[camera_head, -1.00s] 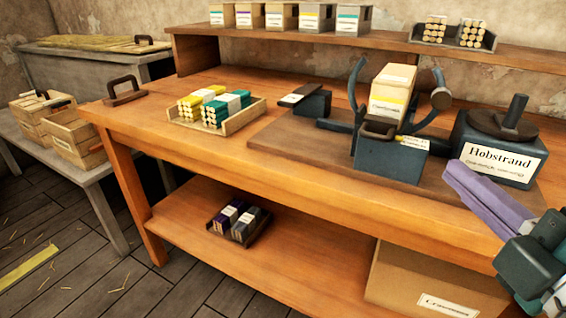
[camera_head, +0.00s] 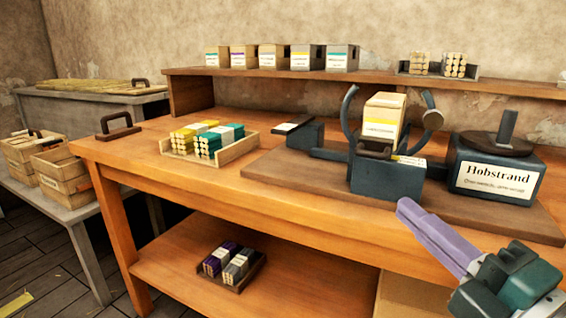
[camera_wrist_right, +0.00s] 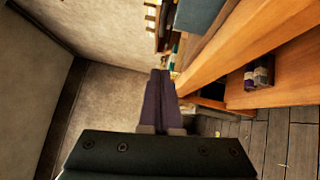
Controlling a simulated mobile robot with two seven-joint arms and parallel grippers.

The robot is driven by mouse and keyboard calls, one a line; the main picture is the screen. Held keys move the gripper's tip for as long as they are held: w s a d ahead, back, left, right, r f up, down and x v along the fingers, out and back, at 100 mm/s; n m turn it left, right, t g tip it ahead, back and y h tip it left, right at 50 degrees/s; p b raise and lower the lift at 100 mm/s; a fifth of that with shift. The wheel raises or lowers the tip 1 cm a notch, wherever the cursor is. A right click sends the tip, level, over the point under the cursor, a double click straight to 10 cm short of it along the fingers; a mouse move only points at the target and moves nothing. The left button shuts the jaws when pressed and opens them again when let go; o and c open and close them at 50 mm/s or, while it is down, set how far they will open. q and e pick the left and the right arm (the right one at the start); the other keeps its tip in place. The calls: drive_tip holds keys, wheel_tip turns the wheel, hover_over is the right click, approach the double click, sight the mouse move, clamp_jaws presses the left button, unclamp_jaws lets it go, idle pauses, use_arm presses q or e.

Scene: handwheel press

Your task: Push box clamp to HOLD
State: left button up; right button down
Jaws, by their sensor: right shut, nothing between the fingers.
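The press stands on a dark board on the workbench. Its teal box holder (camera_head: 387,180) holds an upright cream box (camera_head: 380,118) with a yellow-banded label. A dark handle (camera_head: 374,152) sits at the holder's front, beside a small white label (camera_head: 409,161); I cannot read its position. Curved dark arms rise on both sides of the box. My right gripper (camera_head: 405,207) has purple fingers and is shut and empty, in front of the bench edge, below and right of the holder. Its fingers also show in the right wrist view (camera_wrist_right: 159,90). My left gripper is not in view.
A dark block labelled Hobstrand (camera_head: 496,177) with a knobbed wheel stands right of the holder. A wooden tray (camera_head: 240,150) with yellow and teal bundles lies left. A shelf (camera_head: 300,78) with small boxes runs behind. The bench's front edge (camera_head: 300,212) lies close to my right gripper.

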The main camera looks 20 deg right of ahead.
approach(363, 156)
drive_tip(key=w+a, duration=0.3)
drive_tip(key=shift+w+d+r, duration=0.2)
drive_tip(key=shift+w+d, duration=0.5)
drive_tip(key=shift+d, duration=0.1)
drive_tip(key=shift+w+d+r, duration=0.2)
drive_tip(key=shift+w+d, duration=0.5)
drive_tip(key=shift+d, duration=0.05)
drive_tip(key=shift+w+d+b, duration=0.45)
drive_tip(key=shift+w+d, duration=0.25)
drive_tip(key=shift+d, duration=0.2)
